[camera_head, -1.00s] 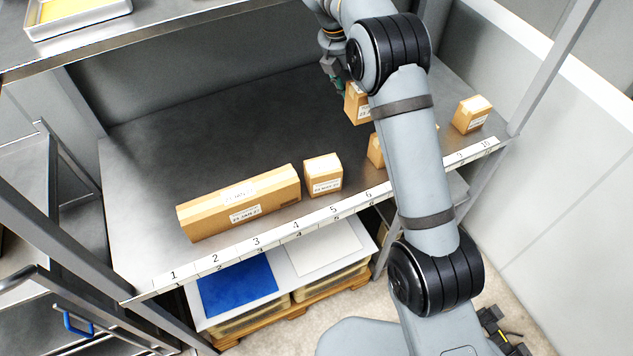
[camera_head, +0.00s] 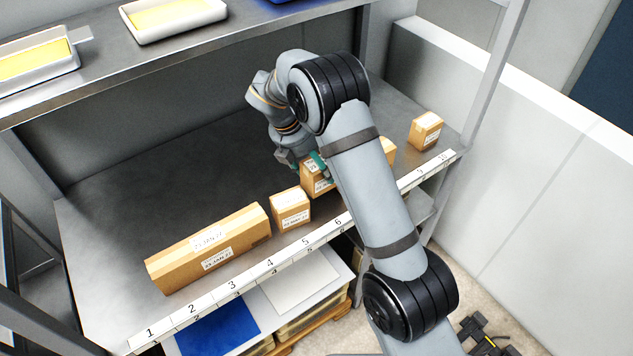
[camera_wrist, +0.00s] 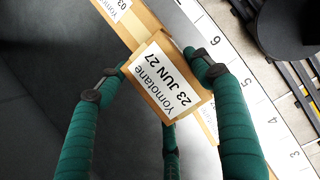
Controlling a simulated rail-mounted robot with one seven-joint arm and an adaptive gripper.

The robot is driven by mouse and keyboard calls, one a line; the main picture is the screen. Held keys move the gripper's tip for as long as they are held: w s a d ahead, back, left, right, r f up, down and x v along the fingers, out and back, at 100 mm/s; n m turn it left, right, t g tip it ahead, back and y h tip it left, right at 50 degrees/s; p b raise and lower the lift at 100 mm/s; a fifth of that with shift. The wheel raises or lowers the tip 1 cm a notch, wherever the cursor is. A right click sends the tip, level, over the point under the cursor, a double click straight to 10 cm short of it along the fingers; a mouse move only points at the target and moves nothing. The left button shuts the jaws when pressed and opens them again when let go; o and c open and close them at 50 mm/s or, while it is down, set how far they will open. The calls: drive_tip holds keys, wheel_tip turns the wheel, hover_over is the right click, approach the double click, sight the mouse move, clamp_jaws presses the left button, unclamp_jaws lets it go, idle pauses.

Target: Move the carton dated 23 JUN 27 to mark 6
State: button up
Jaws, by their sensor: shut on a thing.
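The carton dated 23 JUN 27 (camera_wrist: 166,80) is between the green fingers of my gripper (camera_wrist: 155,82) in the wrist view, its printed label facing the camera. In the head view this carton (camera_head: 316,181) is partly hidden by my arm, behind the shelf's front strip near mark 6 (camera_head: 338,223). My gripper (camera_head: 303,162) is shut on it. I cannot tell whether its base touches the shelf. In the wrist view, mark 6 (camera_wrist: 215,40) is on the strip to the right of the carton.
A small carton (camera_head: 290,208) stands close on the left, with a long carton (camera_head: 208,248) farther left. Another carton (camera_head: 388,150) is partly behind my arm on the right. A carton (camera_head: 426,131) stands near mark 10. The shelf behind the left cartons is clear.

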sight(304, 165)
wheel_tip(304, 165, down, 2)
drive_tip(key=shift+s+a, duration=0.1)
drive_tip(key=shift+a, duration=0.05)
drive_tip(key=shift+f, duration=2.05)
drive_tip(key=shift+f, duration=0.2)
drive_tip(key=o, duration=1.3)
drive_tip(key=shift+c, duration=0.2)
drive_tip(key=v, duration=1.2)
drive_tip(key=shift+r, duration=0.2)
drive_tip(key=shift+f, duration=0.1)
